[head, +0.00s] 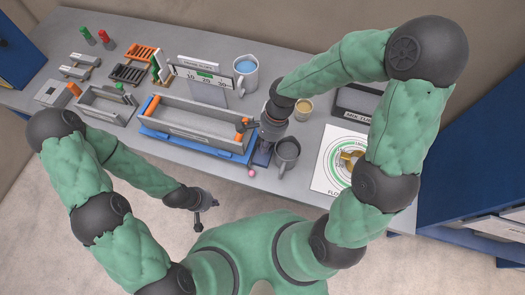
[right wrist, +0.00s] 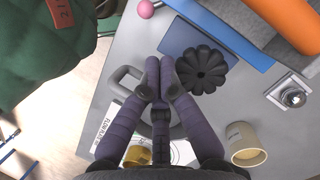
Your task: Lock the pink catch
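The pink catch (head: 251,173) shows as a small pink ball at the table's front edge, below the blue base plate (head: 193,146). In the right wrist view, the pink ball (right wrist: 146,9) is at the top edge, beyond the fingertips and apart from them. My right gripper (right wrist: 160,62) has its fingertips together with nothing visible between them. A black lobed knob (right wrist: 202,70) is just right of these fingers, over a blue plate. In the head view, my right gripper (head: 264,150) points down near the plate's right end. My left gripper (head: 203,203) hangs in front of the table; its fingers are unclear.
A dark grey mug (head: 287,152) stands close to the right of my right gripper and is partly behind its fingers in the wrist view. A beige cup (head: 304,108) is farther back. A grey trough with orange ends (head: 195,122) is left. A dial sheet (head: 325,168) lies right.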

